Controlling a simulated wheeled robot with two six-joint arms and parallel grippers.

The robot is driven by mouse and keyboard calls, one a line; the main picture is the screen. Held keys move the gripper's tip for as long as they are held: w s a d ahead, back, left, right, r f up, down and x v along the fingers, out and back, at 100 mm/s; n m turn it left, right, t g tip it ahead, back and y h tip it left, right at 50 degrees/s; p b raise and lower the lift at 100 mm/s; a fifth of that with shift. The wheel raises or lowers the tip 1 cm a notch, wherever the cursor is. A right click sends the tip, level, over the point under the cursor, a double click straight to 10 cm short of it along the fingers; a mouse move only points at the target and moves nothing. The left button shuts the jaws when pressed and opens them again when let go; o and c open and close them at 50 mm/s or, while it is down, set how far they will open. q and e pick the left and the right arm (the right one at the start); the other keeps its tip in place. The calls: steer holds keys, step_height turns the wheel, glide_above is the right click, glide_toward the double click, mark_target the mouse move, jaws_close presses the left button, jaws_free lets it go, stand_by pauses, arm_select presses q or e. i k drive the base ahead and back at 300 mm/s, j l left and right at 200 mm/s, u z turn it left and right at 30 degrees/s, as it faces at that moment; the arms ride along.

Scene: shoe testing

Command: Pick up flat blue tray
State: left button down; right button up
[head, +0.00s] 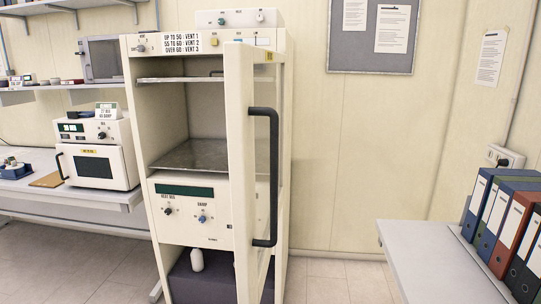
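Neither of my grippers is in view. A low blue object (14,172) sits at the left edge on the left bench. It looks like a shallow tray or holder with small items on it, but it is too small and cut off to tell. No other flat blue tray can be made out. A tall cream cabinet (146,120) stands left of centre. Its door (240,150), with a long black handle (273,178), stands open toward me. A bare metal shelf (195,155) shows inside.
A small white oven-like unit (97,167) and a brown board (47,180) are on the left bench. A dark box (195,280) is under the cabinet's control panel. A grey table (430,265) at right holds several binders (511,235). Open floor (335,280) lies between cabinet and table.

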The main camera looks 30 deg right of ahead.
mark_target(71, 114)
steer(key=i+j+u, duration=0.6)
steer(key=i, duration=0.2)
steer(key=i+u, duration=0.35)
steer(key=i+j, duration=0.1)
steer(key=i, duration=0.7)
steer(key=i+z, duration=0.1)
steer(key=i, duration=0.65)
steer(key=i+j+z, duration=0.15)
steer(key=i+z, duration=0.25)
steer(key=i+j+z, duration=0.6)
steer(key=z, duration=0.15)
steer(key=i+j+z, duration=0.35)
steer(key=j, duration=0.15)
